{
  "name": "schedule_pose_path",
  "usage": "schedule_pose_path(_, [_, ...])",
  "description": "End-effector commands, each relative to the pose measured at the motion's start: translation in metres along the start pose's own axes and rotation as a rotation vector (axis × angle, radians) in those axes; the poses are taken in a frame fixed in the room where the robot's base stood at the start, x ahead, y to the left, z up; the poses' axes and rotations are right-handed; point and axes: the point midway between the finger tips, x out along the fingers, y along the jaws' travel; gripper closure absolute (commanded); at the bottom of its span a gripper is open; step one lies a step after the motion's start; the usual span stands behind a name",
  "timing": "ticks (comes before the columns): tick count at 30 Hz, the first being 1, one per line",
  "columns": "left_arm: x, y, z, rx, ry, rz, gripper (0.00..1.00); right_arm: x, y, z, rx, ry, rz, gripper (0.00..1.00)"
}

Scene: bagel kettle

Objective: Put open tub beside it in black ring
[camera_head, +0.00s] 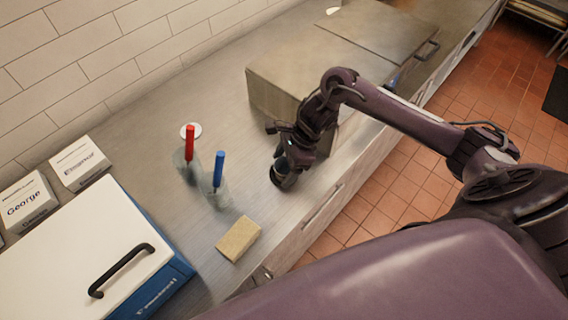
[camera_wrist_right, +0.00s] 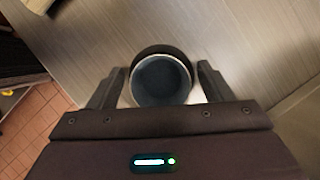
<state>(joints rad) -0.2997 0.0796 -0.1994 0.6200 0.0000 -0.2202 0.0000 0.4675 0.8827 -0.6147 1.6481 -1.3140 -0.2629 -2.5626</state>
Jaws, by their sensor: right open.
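In the right wrist view an open round tub (camera_wrist_right: 160,82) with a pale rim and dark inside sits between the two fingers of my right gripper (camera_wrist_right: 160,88). A thick black band (camera_wrist_right: 163,49) curves around its far side, perhaps the black ring; I cannot tell whether the tub stands inside it. The fingers are open on either side, with small gaps. In the head view my right gripper (camera_head: 284,172) is low over the steel counter, by a dark round shape at its tip, where tub and ring cannot be told apart. My left gripper is out of view.
Left of the gripper stand two clear containers with a red handle (camera_head: 189,143) and a blue handle (camera_head: 218,170). A yellow sponge (camera_head: 239,238) lies near the counter edge. A steel box (camera_head: 275,88) is behind the arm. A white-lidded box (camera_head: 75,250) fills the lower left.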

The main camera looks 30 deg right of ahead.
Motion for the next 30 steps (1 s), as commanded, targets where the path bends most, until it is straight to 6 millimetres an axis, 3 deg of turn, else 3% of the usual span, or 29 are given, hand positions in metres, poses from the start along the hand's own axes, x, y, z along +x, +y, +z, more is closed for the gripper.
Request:
schedule_pose_path(5, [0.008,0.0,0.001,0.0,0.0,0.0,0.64,-0.02,-0.002,-0.001,-0.003,0.0,-0.005,0.26])
schedule_pose_path(11, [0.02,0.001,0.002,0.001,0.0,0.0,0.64,-0.064,-0.001,-0.002,-0.004,0.003,-0.006,0.26])
schedule_pose_path(18, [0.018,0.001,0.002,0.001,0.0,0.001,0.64,-0.108,-0.001,0.0,-0.002,0.002,-0.005,0.26])
schedule_pose_path(23, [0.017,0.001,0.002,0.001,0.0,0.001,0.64,-0.119,-0.001,0.0,0.0,0.001,-0.002,0.26])
schedule_pose_path(30, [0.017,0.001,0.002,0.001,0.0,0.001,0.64,-0.12,0.0,0.0,0.001,-0.001,0.0,0.26])
